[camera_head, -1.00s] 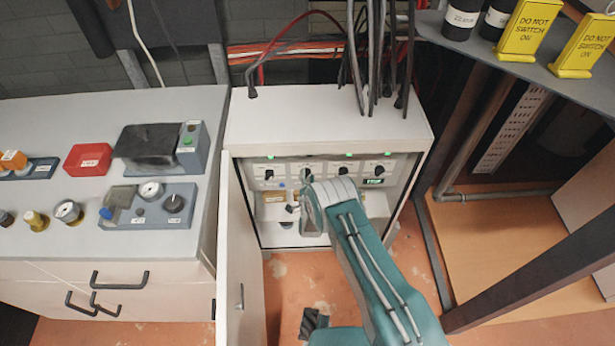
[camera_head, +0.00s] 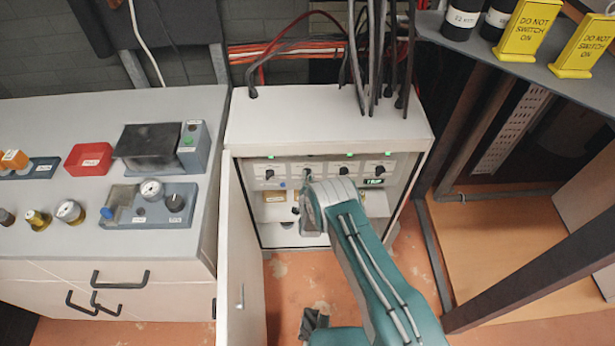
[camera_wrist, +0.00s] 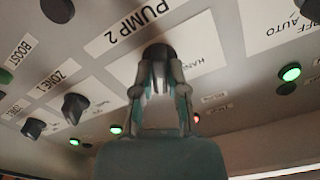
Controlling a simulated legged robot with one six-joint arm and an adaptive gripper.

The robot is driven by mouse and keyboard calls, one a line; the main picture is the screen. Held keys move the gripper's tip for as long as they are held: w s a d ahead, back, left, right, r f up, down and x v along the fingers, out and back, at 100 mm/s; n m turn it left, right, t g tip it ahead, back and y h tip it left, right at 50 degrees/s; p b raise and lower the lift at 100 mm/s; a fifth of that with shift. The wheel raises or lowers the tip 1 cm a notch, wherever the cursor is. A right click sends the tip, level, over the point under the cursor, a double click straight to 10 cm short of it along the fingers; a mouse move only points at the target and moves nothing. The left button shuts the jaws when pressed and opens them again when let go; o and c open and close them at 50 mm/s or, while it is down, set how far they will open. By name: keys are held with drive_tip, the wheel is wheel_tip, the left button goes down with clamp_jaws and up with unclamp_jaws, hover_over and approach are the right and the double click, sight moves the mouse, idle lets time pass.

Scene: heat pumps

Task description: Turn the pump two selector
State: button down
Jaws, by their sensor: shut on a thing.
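The pump two selector (camera_wrist: 157,50) is a dark knob beside the PUMP 2 label on the light panel in the wrist view. My gripper (camera_wrist: 160,66) has its fingertips around the knob and is shut on it. The fingers hide much of the knob, so I cannot tell where it points. The HAND label shows partly to the right of the fingers. In the head view, the selector row sits inside the open white cabinet (camera_head: 322,113), and my arm's wrist covers the area just below the row.
Other dark knobs (camera_wrist: 74,108) and lit green lamps (camera_wrist: 290,72) are close by on the panel. A red lamp (camera_wrist: 195,117) glows near the fingers. The cabinet's open door (camera_head: 238,270) stands left of my arm. A grey bench (camera_head: 50,130) with devices is further left.

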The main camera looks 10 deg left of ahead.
drive_tip(key=n, duration=0.5)
drive_tip(key=shift+a, duration=0.1)
drive_tip(key=shift+n, duration=0.3)
idle(0.4)
drive_tip(key=c, duration=0.7)
unclamp_jaws()
drive_tip(key=shift+o, duration=0.2)
drive_tip(key=v, duration=1.1)
drive_tip(key=shift+s, duration=0.45)
drive_tip(key=shift+f, duration=0.15)
